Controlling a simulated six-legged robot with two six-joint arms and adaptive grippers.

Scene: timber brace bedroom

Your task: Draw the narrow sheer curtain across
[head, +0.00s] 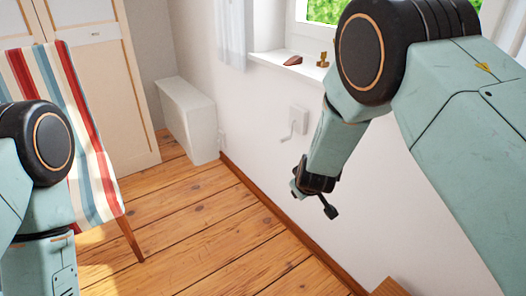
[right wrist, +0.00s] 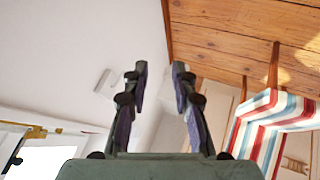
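A narrow white sheer curtain (head: 231,35) hangs at the left side of the window in the head view; its upper part is cut off by the frame. My right gripper (head: 314,197) is in front of the white wall, below the sill and well below and right of the curtain, not touching it. In the right wrist view my right gripper (right wrist: 159,72) shows two fingers apart with nothing held between them. My left arm is at the left edge of the head view; its gripper is out of frame.
A window sill (head: 283,66) holds a small dark red object (head: 293,60) and a brass-coloured one (head: 323,60). A wall box with a crank (head: 298,121) is below. A white cabinet (head: 187,118) and striped chair (head: 75,130) stand left. The plank floor (head: 200,225) between is clear.

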